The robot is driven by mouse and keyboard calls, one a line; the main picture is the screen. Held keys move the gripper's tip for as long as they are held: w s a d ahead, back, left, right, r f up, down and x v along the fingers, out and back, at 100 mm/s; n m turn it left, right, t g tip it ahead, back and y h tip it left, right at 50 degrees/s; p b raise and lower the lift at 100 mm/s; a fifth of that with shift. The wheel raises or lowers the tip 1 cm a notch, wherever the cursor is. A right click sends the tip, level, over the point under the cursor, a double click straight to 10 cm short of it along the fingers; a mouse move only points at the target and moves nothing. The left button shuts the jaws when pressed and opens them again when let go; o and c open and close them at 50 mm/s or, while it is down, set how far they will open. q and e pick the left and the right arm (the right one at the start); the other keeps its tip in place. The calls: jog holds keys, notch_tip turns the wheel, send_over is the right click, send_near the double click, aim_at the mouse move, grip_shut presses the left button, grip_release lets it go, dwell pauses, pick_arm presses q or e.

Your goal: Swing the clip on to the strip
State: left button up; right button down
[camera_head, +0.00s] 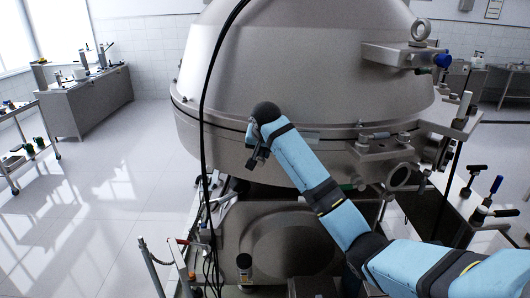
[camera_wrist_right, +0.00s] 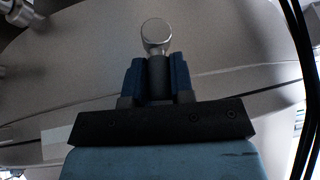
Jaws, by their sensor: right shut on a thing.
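My right gripper (camera_head: 257,156) is at the front of the big grey separator, just below the seam of its hood, and its own wrist hides much of it. In the right wrist view the right gripper (camera_wrist_right: 157,78) has its two dark blue fingers shut on the clip's handle, a dark stem with a round shiny metal end (camera_wrist_right: 155,34). The rest of the clip is hidden behind the gripper. The strip seems to be the narrow rim band (camera_head: 215,119) around the hood; I cannot tell whether the clip touches it. My left gripper is not in view.
A black cable (camera_head: 203,110) hangs down the separator's front, left of my right gripper. A bracket with round metal fittings (camera_head: 385,150) sticks out to the right. A side table with tools (camera_head: 490,205) stands at right. The floor at left (camera_head: 95,210) is clear.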

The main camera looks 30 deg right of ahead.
jog(key=shift+w+a+g+h, duration=0.2)
jog(key=shift+g+h, duration=0.1)
jog(key=shift+g, duration=0.1)
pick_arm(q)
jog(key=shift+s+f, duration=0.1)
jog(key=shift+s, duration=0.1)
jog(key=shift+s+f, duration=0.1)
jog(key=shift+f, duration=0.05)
pick_arm(e)
jog(key=c, duration=1)
grip_release()
